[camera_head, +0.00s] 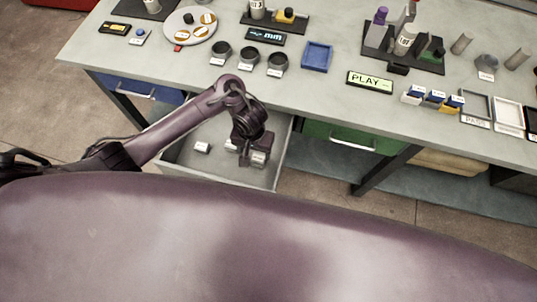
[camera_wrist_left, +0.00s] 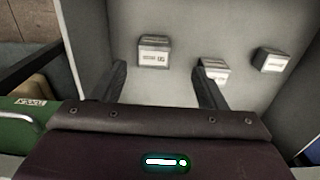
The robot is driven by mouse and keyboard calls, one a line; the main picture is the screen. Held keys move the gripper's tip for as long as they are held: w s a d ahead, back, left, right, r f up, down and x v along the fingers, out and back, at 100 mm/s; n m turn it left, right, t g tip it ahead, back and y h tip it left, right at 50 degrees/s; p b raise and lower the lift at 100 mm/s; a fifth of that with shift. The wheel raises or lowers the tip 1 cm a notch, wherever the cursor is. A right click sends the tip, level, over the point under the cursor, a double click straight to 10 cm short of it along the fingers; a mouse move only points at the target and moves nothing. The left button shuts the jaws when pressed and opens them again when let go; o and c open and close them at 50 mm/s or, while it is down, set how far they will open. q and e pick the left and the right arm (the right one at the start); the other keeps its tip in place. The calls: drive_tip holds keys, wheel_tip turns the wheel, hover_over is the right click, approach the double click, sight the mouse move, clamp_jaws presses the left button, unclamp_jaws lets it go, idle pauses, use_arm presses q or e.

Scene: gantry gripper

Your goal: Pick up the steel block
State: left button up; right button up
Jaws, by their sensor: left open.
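Three small grey labelled blocks lie apart on the floor of an open drawer (camera_head: 222,172). The labels are too small to read, so I cannot tell for sure which is the steel block. In the left wrist view one block (camera_wrist_left: 154,50) lies ahead of the gap between my fingers, a second block (camera_wrist_left: 213,70) is by the tip of the right finger, and a third block (camera_wrist_left: 271,60) is farther right. My left gripper (camera_wrist_left: 160,78) is open and empty, pointing down into the drawer; it also shows in the head view (camera_head: 250,150). My right gripper is not in view.
The drawer walls stand close around my left gripper, under the front edge of the grey workbench (camera_head: 320,92). A green drawer front (camera_head: 352,138) is to the right, a blue one (camera_head: 145,90) to the left. Cups, a blue tray (camera_head: 317,57) and signs stand on the bench.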

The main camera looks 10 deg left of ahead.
sight(258, 158)
use_arm(q)
drive_tip(key=shift+f, duration=0.7)
drive_tip(key=f+b, duration=0.1)
drive_tip(key=f, duration=0.1)
drive_tip(key=f+b, duration=0.1)
drive_tip(key=f, duration=0.1)
drive_tip(key=f+b, duration=0.1)
drive_tip(key=f, duration=0.1)
drive_tip(key=shift+w+d+f, duration=0.25)
drive_tip(key=shift+d+f, duration=0.1)
drive_tip(key=shift+d, duration=0.05)
use_arm(e)
wheel_tip(258, 158, down, 4)
drive_tip(key=shift+s+r, duration=0.1)
use_arm(q)
drive_tip(key=c, duration=1.2)
drive_tip(key=shift+c, duration=0.8)
drive_tip(key=shift+r, duration=0.15)
use_arm(e)
drive_tip(key=shift+r, duration=0.1)
